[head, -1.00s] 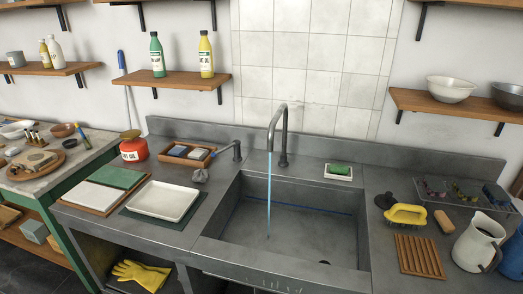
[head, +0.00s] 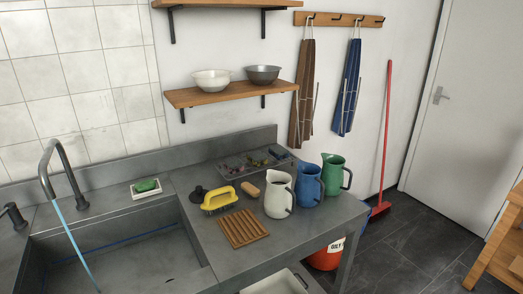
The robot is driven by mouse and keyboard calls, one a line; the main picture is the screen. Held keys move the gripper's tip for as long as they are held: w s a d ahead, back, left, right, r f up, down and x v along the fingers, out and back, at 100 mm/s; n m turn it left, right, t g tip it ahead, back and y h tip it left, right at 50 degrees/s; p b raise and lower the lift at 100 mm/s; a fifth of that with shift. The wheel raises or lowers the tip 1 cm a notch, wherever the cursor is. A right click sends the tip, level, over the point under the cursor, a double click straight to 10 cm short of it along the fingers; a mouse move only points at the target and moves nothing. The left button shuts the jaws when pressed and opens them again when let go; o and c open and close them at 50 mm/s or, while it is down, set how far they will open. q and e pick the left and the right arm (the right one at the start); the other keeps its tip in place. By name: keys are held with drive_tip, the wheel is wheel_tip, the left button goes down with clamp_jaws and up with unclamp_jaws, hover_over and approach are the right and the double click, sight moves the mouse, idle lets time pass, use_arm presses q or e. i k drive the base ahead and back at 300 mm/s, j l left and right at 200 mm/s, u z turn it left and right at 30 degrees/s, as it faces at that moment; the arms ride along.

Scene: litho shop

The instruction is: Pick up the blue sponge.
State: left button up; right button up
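I cannot make out a blue sponge in the head view now. A small green block (head: 147,185) lies in a white dish (head: 136,195) behind the sink; it is green, not blue. A small dark blue item (head: 279,152) lies at the grey tray, too small to identify. Neither of my grippers is in view.
Water runs from the tap (head: 45,165) into the sink (head: 125,262). A red broom (head: 386,130) leans by the door.

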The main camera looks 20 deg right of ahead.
sight(277, 151)
drive_tip(key=l+u, duration=0.55)
drive_tip(key=u, duration=0.15)
drive_tip(key=l+u, duration=0.35)
drive_tip(key=l, duration=0.4)
drive_tip(key=k+l+u, duration=0.15)
drive_tip(key=l, duration=0.25)
drive_tip(key=k+l, duration=0.1)
drive_tip(key=l, duration=0.3)
drive_tip(key=l+u, duration=0.15)
drive_tip(key=l, duration=0.25)
drive_tip(key=k+l, duration=0.2)
drive_tip(key=l, duration=0.15)
drive_tip(key=k+l+u, duration=0.15)
drive_tip(key=l, duration=0.25)
drive_tip(key=i, duration=0.05)
